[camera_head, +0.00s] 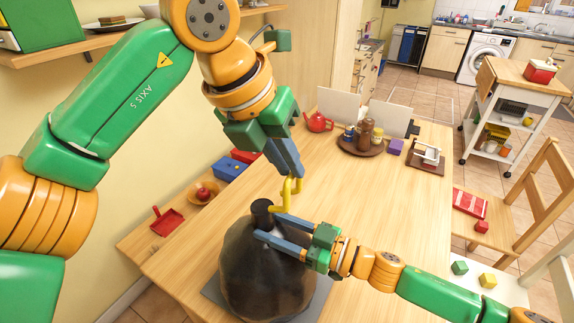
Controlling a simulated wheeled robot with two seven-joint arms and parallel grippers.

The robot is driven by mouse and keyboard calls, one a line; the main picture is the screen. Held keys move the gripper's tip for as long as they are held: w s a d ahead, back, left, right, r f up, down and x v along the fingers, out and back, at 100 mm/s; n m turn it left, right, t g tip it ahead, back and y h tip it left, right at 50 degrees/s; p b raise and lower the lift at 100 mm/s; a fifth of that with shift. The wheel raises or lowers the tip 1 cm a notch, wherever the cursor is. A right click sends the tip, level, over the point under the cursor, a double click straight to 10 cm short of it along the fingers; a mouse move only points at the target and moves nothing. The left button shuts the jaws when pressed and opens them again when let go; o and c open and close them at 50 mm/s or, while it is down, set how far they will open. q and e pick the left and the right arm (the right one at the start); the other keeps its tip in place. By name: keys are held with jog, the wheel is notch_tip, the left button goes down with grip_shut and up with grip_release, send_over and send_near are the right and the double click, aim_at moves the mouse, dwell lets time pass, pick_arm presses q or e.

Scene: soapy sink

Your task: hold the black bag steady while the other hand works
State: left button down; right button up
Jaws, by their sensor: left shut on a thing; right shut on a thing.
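The black bag (262,275) stands on the table as a dark, rounded, glossy bulk with a narrow gathered neck (261,208) at its top. My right gripper (266,224) comes in from the right, its two blue fingers on either side of the bag just below the neck, shut on it. My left gripper (293,178) is higher, up and to the right of the neck, pointing down. It is shut on a thin yellow strip (287,193), which hangs down close beside the bag's neck. I cannot tell whether the strip touches the bag.
The bag rests on a grey mat (316,302) on the wooden table (390,208). A round tray (346,148) with jars, a red teapot (318,121) and a purple box (395,146) stand toward the back. A blue box (229,169) and bowl (203,194) are at left. The table's right middle is clear.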

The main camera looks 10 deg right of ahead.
pick_arm(q)
jog(key=c, duration=0.8)
grip_release()
jog(key=shift+s, duration=0.1)
jog(key=shift+c, duration=0.2)
jog(key=shift+r, duration=0.1)
jog(key=v, duration=1.2)
jog(key=shift+d, duration=0.1)
